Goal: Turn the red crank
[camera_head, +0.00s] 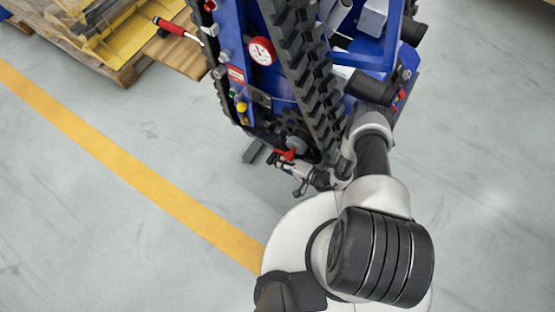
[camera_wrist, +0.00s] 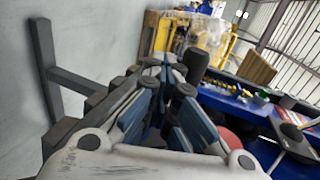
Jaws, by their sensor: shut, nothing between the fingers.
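A small red part (camera_head: 288,154), which looks like the red crank, sits low on the front of the blue tracked carrier (camera_head: 229,30), beside a grey hub. My gripper (camera_head: 283,166) is just below it, pointing left; I cannot tell whether they touch. In the wrist view my gripper (camera_wrist: 164,68) has its fingers together and empty. A red rounded surface (camera_wrist: 229,138) shows partly hidden behind the fingers there; I cannot tell which part it is.
A red-gripped lever (camera_head: 170,27) sticks out left from the carrier. A red round gauge (camera_head: 262,51) and black track (camera_head: 305,75) are above my gripper. A pallet (camera_head: 130,70) stands at upper left. Floor around the yellow line (camera_head: 130,155) is clear.

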